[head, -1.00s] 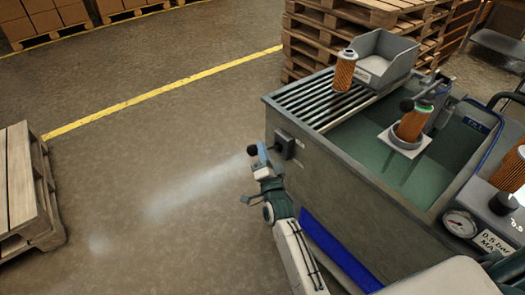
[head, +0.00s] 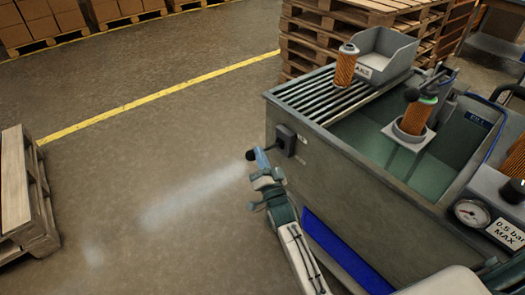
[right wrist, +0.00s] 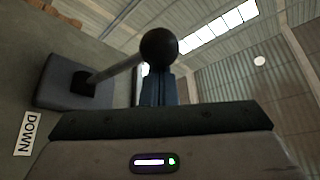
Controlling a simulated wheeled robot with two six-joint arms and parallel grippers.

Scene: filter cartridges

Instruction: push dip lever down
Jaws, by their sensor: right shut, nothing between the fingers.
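The dip lever has a round black knob (head: 251,154) on a short rod that comes out of a dark box (head: 285,140) on the tank's side wall. In the right wrist view the knob (right wrist: 159,46) is large and close, with its grey rod running left to the box (right wrist: 75,85). A "DOWN" label (right wrist: 28,133) is on the wall. My right gripper (head: 261,158) is shut and empty right beside the knob. Its blue fingers (right wrist: 155,90) end at the knob, which hides their tips; I cannot tell whether they touch. My left gripper is out of view.
The grey tank (head: 350,175) holds green liquid and a cartridge (head: 415,115) in a holder. Another cartridge (head: 345,66) stands on the slatted rack near a grey bin (head: 385,52). A gauge (head: 472,213) is at right. Floor left of the lever is clear, with a pallet (head: 22,200) at far left.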

